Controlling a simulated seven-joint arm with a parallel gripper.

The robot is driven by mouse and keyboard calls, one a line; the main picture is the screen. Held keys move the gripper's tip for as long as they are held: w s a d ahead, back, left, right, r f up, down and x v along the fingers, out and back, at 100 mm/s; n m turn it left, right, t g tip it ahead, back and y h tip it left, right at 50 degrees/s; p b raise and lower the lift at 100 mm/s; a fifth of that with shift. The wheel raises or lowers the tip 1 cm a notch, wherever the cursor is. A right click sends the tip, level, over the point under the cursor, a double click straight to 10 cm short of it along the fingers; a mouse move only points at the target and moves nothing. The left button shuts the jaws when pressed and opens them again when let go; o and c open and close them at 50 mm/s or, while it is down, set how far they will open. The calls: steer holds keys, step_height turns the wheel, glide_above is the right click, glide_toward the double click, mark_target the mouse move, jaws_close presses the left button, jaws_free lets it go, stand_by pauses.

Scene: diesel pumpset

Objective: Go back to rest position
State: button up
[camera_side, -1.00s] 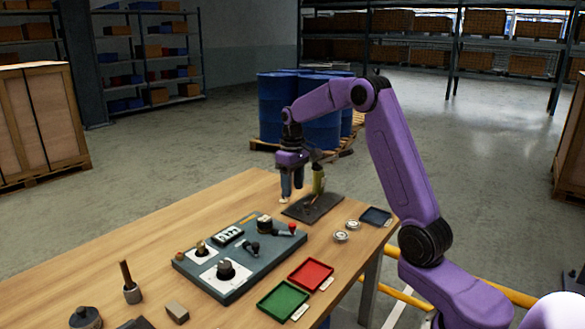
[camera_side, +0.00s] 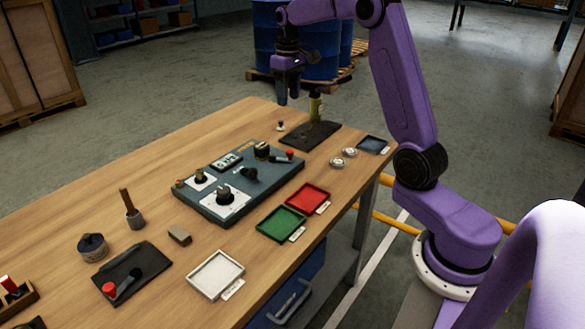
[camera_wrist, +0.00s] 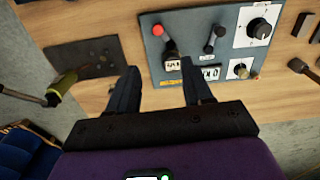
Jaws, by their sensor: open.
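My gripper (camera_side: 289,88) is open and empty above the far end of the wooden table (camera_side: 150,150), behind the grey control panel. In the wrist view my gripper's two fingers (camera_wrist: 160,90) are spread apart with nothing between them. The grey control panel (camera_side: 205,202) lies on the table, with knobs, levers, a red-tipped handle and small displays. It also shows in the wrist view (camera_wrist: 185,45), beyond the fingertips.
Red (camera_side: 306,198), green (camera_side: 282,222) and white (camera_side: 216,274) trays line the table's near right edge. A dark tray (camera_side: 373,144) and two round metal parts lie farther back. Blue drums (camera_side: 318,50) stand beyond the table.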

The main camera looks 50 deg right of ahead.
steer(key=s+a+n, duration=0.3)
steer(key=s+a, duration=0.4)
steer(key=a, duration=0.3)
steer(key=s+a+n, duration=0.3)
steer(key=s+a, duration=0.3)
steer(key=a, duration=0.4)
steer(key=s+a+f+n, duration=0.1)
steer(key=s+f+n, duration=0.1)
steer(key=s, duration=0.9)
steer(key=s+a+f+n, duration=0.1)
steer(key=s+f+n, duration=0.2)
steer(key=s, duration=0.9)
steer(key=shift+f+n, duration=0.2)
steer(key=shift+n, duration=0.3)
